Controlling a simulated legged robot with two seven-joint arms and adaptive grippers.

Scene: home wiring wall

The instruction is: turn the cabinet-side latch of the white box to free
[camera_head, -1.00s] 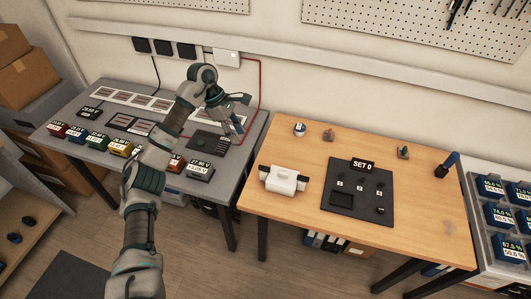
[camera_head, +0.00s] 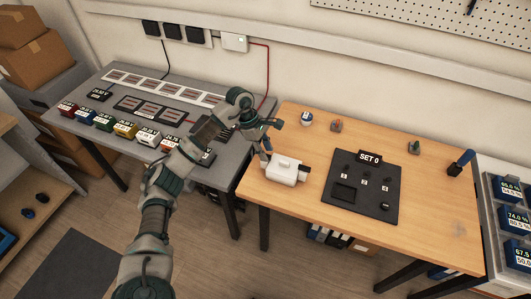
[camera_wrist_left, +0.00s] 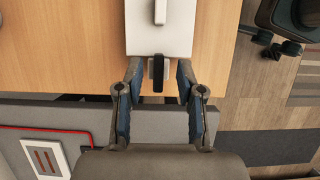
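The white box (camera_head: 284,172), with a raised handle on top, sits at the left part of the wooden table. A dark latch (camera_head: 306,169) shows at its right end. My left gripper (camera_head: 265,155) is at the box's left end and partly covers that side in the head view. In the left wrist view the white box (camera_wrist_left: 158,35) is at the top, and a black latch (camera_wrist_left: 158,73) sticks out of its near end. The fingers of my left gripper (camera_wrist_left: 158,82) are open, one on each side of this latch, with gaps between. My right gripper is not in view.
The wooden table (camera_head: 430,230) carries a black SET 0 board (camera_head: 368,202) right of the box and small items along the back. A grey table (camera_head: 215,178) with coloured blocks and cards stands to the left. Black plugs and a white wall unit (camera_head: 234,42) are behind.

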